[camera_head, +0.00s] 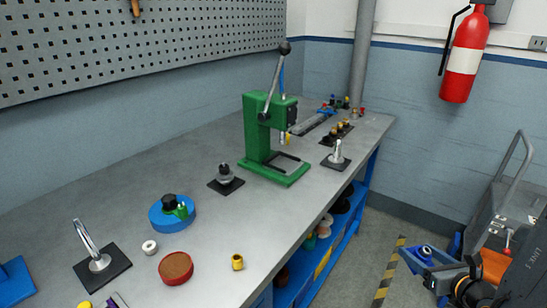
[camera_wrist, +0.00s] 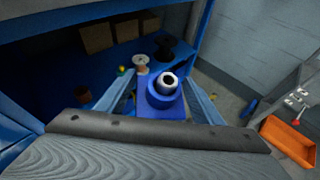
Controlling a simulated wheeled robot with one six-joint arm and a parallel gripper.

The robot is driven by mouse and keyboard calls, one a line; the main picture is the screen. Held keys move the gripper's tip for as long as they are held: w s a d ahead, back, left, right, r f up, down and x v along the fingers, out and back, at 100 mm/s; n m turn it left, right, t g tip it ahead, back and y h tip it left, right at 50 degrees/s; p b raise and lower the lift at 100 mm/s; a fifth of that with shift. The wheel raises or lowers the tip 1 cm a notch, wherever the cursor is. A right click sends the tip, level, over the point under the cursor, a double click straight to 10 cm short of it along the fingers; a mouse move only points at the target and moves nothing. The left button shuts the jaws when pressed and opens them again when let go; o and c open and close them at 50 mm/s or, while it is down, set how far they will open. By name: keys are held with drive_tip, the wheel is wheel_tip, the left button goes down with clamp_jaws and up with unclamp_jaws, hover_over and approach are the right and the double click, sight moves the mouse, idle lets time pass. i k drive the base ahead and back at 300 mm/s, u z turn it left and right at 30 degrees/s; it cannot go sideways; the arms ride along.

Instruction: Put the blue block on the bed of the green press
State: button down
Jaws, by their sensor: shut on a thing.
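The green press (camera_head: 256,128) stands upright on the grey workbench, with its lever raised. Its green bed (camera_head: 297,178) is low at the front and nothing lies on it that I can make out. My gripper (camera_head: 430,259) is at the lower right of the head view, off the bench over the floor. It is shut on the blue block (camera_head: 425,250). In the wrist view the blue block (camera_wrist: 160,130) sits between my two fingers (camera_wrist: 163,100), with a round collar and a pale ring with a dark hole on it.
The bench (camera_head: 215,245) holds a blue round fixture (camera_head: 158,218), a red-brown disc (camera_head: 176,269), a brass piece (camera_head: 237,262) and black-based posts (camera_head: 336,160). A blue shelf with parts is under the bench. A grey cart with an orange bin (camera_wrist: 289,139) stands right.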

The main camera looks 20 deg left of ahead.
sight(282, 163)
drive_tip(key=z, duration=1.5)
drive_tip(key=i, duration=1.9)
drive_tip(key=u, duration=3.4)
